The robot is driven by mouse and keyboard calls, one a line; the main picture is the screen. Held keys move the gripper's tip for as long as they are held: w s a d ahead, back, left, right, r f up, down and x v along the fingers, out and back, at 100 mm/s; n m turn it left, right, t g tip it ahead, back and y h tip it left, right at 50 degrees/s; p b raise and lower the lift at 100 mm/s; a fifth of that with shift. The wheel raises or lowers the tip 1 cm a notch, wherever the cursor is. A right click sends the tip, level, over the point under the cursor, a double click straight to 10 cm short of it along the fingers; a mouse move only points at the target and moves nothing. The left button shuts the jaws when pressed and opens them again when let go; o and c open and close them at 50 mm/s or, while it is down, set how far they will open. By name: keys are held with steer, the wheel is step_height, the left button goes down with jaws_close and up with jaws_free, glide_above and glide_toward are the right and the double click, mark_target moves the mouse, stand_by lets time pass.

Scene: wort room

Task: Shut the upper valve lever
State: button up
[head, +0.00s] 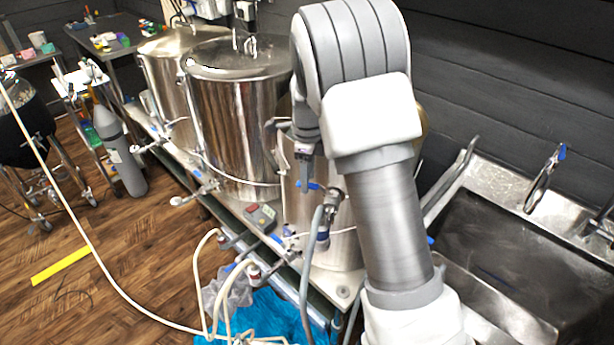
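A small blue valve lever (312,186) shows on the front of the rightmost steel kettle (295,208), above a grey hose. My gripper (304,180) points down right at this lever, in front of the kettle. A second blue-handled valve (322,232) sits lower, by the hose. My arm hides the right part of the kettle.
Two larger steel kettles (235,115) stand to the left on the same stand. A steel sink (520,240) is at right. A grey gas cylinder (120,152) stands at left. The wooden floor at lower left is mostly clear.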

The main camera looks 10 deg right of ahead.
steer(key=shift+a, duration=0.1)
step_height(320, 180, up, 18)
steer(key=shift+f+p, duration=0.25)
steer(key=shift+p, duration=0.05)
steer(key=shift+s, duration=0.1)
stand_by(0.4)
steer(key=s+d+r+n+t+y, duration=0.1)
steer(key=s+r+n, duration=0.2)
steer(key=s+n, duration=0.4)
steer(key=s+d+r+n+t, duration=0.2)
steer(key=s+r+n, duration=0.15)
steer(key=s, duration=0.45)
steer(key=s+f+n+t+h, duration=0.1)
steer(key=s+f+n, duration=0.3)
steer(key=s+n, duration=0.8)
steer(key=shift+s+d+f+t, duration=0.2)
steer(key=shift+s+f+t, duration=0.1)
steer(key=shift+s+t, duration=0.7)
